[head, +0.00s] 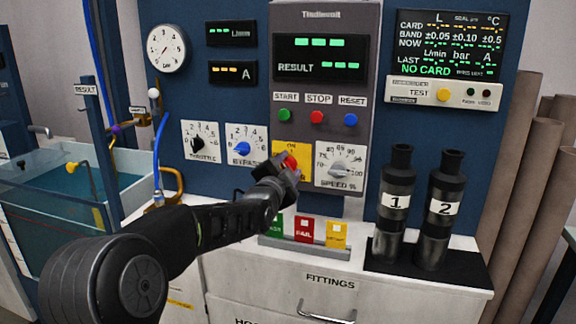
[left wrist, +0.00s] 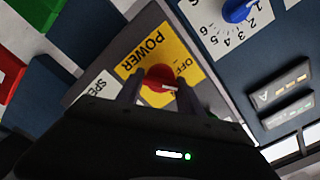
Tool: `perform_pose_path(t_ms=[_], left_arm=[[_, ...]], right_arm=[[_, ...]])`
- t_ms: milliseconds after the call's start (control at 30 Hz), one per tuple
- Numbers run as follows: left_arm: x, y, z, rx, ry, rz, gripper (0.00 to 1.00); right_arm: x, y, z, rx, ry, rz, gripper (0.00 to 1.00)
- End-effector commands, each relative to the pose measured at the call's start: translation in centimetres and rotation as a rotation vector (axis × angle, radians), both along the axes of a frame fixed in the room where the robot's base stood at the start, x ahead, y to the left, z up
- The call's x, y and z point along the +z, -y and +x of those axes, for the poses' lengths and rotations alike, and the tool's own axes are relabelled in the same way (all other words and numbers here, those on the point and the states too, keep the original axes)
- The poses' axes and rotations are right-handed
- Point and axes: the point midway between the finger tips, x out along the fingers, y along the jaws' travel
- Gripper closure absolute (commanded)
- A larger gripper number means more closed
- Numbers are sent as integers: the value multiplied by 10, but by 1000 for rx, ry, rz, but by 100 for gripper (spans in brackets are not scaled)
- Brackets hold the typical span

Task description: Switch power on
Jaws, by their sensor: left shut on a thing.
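The red power knob (head: 290,161) sits on a yellow plate (head: 277,149) on the control panel. In the left wrist view, the knob (left wrist: 160,77) is on the yellow plate marked POWER (left wrist: 150,50), with OFF lettering to its right. A short white mark shows on the knob's right side. My left gripper (head: 285,172) reaches the knob from below in the head view. Its fingers (left wrist: 158,92) are shut on the knob, one on each side in the left wrist view. The gripper covers part of the plate in the head view. My right gripper is not in view.
The throttle dial (head: 201,142), bypass dial (head: 242,146) and speed dial (head: 340,166) flank the plate. START, STOP and RESET buttons (head: 317,117) are above. A card rack (head: 303,245) is below, and two numbered black tubes (head: 396,205) stand right. A water tank (head: 60,185) is left.

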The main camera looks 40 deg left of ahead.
Motion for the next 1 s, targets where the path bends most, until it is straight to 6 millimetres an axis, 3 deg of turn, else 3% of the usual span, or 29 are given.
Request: perform_pose_path(t_ms=[600,1000], left_arm=[[-2,1,0,0,-177,502,97],[-3,1,0,0,-217,619,97]], right_arm=[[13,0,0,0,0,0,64],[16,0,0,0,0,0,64]])
